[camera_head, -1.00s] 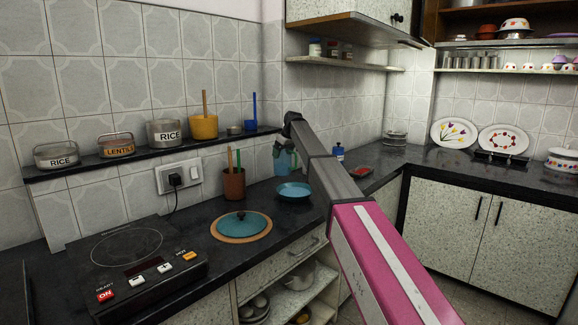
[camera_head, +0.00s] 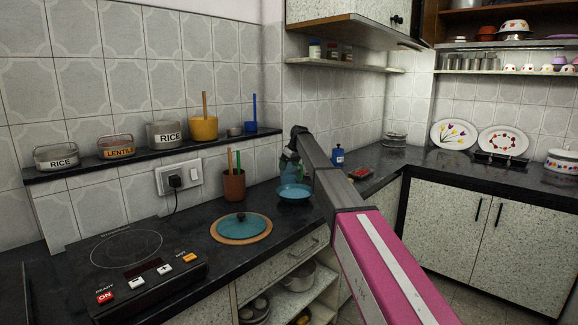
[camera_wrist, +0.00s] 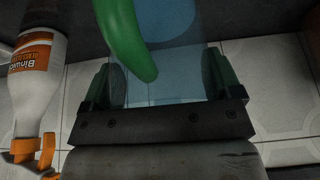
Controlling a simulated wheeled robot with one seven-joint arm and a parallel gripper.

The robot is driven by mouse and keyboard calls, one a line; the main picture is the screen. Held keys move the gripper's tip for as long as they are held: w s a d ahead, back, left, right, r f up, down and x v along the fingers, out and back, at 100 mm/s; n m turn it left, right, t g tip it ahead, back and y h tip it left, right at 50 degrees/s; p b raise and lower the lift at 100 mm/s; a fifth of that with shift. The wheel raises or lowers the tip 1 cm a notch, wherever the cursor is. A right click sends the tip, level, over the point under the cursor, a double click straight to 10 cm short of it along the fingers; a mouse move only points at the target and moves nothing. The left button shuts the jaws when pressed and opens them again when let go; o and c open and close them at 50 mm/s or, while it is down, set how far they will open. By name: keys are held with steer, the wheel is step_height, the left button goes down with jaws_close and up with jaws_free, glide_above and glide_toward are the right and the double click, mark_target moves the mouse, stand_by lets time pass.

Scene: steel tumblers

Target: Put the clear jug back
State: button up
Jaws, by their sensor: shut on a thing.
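The clear jug (camera_wrist: 178,88) is a see-through, bluish vessel between the green finger pads of my gripper (camera_wrist: 163,84) in the wrist view. A curved green part (camera_wrist: 128,38), which looks like its handle, lies in front of it. My gripper is shut on the jug. In the head view the jug (camera_head: 289,174) shows small and partly hidden below my gripper (camera_head: 290,157), just behind the blue plate. I cannot tell whether its base touches the counter.
A blue plate (camera_head: 294,193) lies just in front. A terracotta pot with utensils (camera_head: 234,185) stands left, a blue bottle (camera_head: 337,155) right. A white bottle with an orange label (camera_wrist: 37,75) is at the wrist view's left. The wall shelf (camera_head: 150,157) holds tins and pots.

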steer(key=o, duration=1.5)
steer(key=shift+f, duration=0.1)
steer(key=shift+o, duration=0.2)
steer(key=v, duration=1)
steer(key=shift+s+a+r, duration=0.15)
steer(key=shift+r, duration=0.25)
